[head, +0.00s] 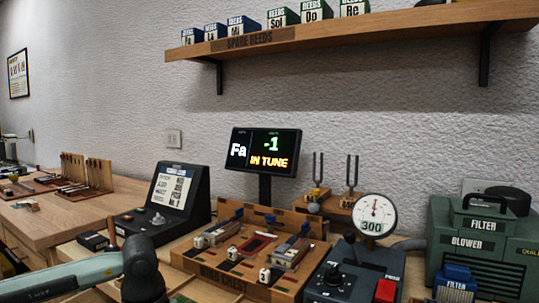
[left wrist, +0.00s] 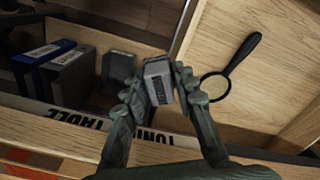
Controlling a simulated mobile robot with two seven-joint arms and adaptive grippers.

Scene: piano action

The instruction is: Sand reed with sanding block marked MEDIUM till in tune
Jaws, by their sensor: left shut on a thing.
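In the left wrist view my left gripper (left wrist: 156,90) is shut on a small grey block (left wrist: 158,70), one finger on each side. The dark label on the block is too small to read. The block is over the compartments of the tuning table. The wind chest (head: 222,276) stands in the middle of the head view with several small parts on top; I cannot tell which is the reed. The display (head: 264,151) behind it reads Fa, -1, IN TUNE. In the head view my left arm enters at lower left and its gripper is out of frame. My right gripper is not seen.
A magnifying glass (left wrist: 215,88) lies to the right. A gauge (head: 375,214) reading 300 and a green blower (head: 480,235) stand right of the chest.

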